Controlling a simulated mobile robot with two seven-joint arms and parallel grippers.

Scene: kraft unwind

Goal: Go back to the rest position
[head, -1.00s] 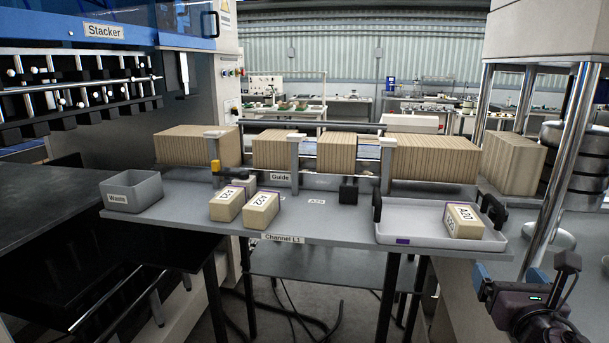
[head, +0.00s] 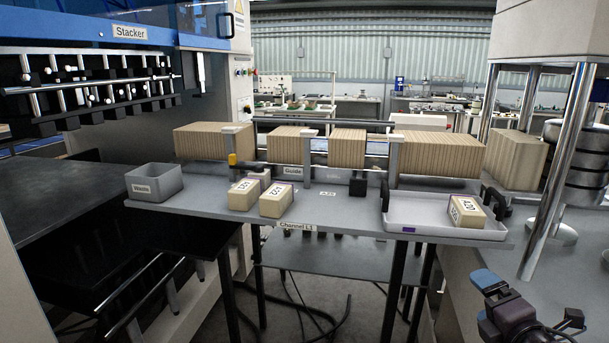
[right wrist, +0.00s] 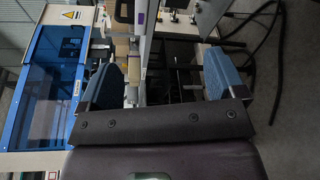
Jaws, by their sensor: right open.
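My right gripper (head: 482,284) is at the lower right of the head view, partly cut off by the bottom edge. It hangs in front of the table, clear of it. In the right wrist view its two blue fingers stand wide apart with nothing between them (right wrist: 162,80). My left gripper shows in neither view.
The grey table (head: 340,213) holds a Waste bin (head: 155,187), two labelled blocks (head: 244,194) (head: 277,203) and a tray (head: 420,220) with another block (head: 467,211). Metal columns (head: 560,165) stand at the right. The Stacker machine (head: 130,32) is at the left.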

